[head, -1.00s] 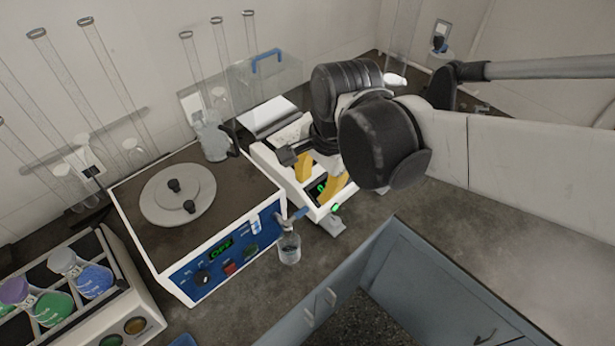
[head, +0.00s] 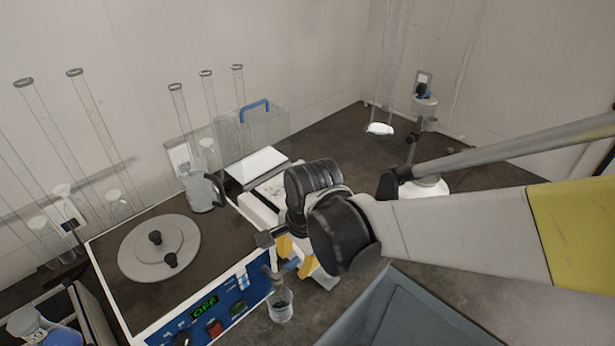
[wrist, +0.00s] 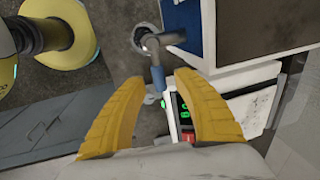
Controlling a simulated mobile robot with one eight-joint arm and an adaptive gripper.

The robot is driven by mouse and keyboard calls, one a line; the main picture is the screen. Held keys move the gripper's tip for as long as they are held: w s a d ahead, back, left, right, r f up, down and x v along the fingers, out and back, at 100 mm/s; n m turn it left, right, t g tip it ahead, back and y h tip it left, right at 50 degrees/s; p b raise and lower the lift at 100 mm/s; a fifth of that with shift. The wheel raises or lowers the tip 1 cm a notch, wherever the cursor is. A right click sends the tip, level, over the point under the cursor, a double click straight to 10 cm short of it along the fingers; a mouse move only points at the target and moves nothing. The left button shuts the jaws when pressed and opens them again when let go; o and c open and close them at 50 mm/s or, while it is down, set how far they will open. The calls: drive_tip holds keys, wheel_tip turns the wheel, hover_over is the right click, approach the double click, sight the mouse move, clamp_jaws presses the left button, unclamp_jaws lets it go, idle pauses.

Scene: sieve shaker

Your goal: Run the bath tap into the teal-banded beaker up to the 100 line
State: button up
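The bath (head: 158,289) is a white box with a dark top, a blue front panel and a display reading OFF. Its metal tap (wrist: 172,38) sticks out at the front corner, with a blue lever (wrist: 157,77). A clear beaker (head: 281,306) stands below the tap; its rim shows in the wrist view (wrist: 143,38). I cannot make out a teal band, the 100 line or the liquid level. My gripper (wrist: 160,79) has its yellow fingers apart, with the lever between the fingertips in the picture; contact is not visible. My wrist partly hides the fingers in the head view.
A glass jug (head: 203,190) stands behind the bath's lid (head: 159,247). Tall glass tubes line the wall.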

clamp_jaws()
drive_tip(key=shift+s+d+m, duration=0.4)
drive_tip(key=shift+s+m, duration=0.05)
drive_tip(key=shift+m, duration=0.65)
unclamp_jaws()
drive_tip(key=shift+r, duration=0.1)
